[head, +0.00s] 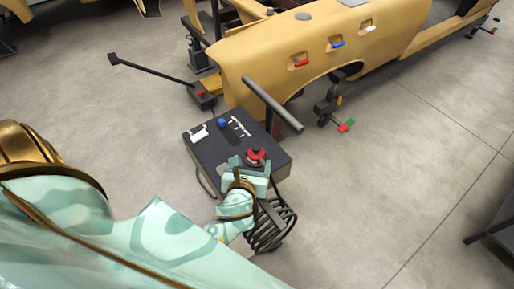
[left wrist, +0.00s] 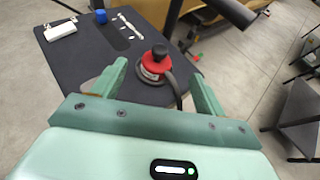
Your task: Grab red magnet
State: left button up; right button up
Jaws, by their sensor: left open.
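A round red magnet (head: 256,154) with a black knob on top stands near the front edge of a black-topped box (head: 203,146). In the left wrist view the magnet (left wrist: 157,62) sits on a pale round base, with a dark cable-like loop beside it. My left gripper (head: 251,166) is open at the near edge of the box. In the left wrist view its two green fingers (left wrist: 158,84) are spread, and the magnet shows between and just beyond their tips. I see no grip on it. My right gripper is not in view.
A blue cap (head: 222,123) and a white block (head: 199,133) lie on the box top. A dark bar (head: 272,104) slants above its far right. A coiled black cable (head: 270,226) hangs at the near side.

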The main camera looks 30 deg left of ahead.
aim_at(255, 152)
pick_arm(q)
jog(key=x, duration=0.6)
jog(key=shift+f+b, duration=0.1)
jog(key=shift+b, duration=0.3)
jog(key=shift+w+a+f, duration=0.15)
jog(key=shift+w+f, duration=0.05)
jog(key=shift+w, duration=0.05)
jog(key=b+x, duration=0.1)
jog(key=x, duration=0.1)
jog(key=f+x, duration=0.1)
jog(key=x, duration=0.1)
jog(key=shift+b, duration=0.4)
jog(key=shift+w, duration=0.2)
jog(key=shift+s, duration=0.15)
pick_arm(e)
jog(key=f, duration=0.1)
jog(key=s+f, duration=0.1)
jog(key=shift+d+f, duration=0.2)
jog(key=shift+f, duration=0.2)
pick_arm(q)
jog(key=c, duration=1.2)
jog(key=shift+r, duration=0.15)
jog(key=shift+c, duration=0.2)
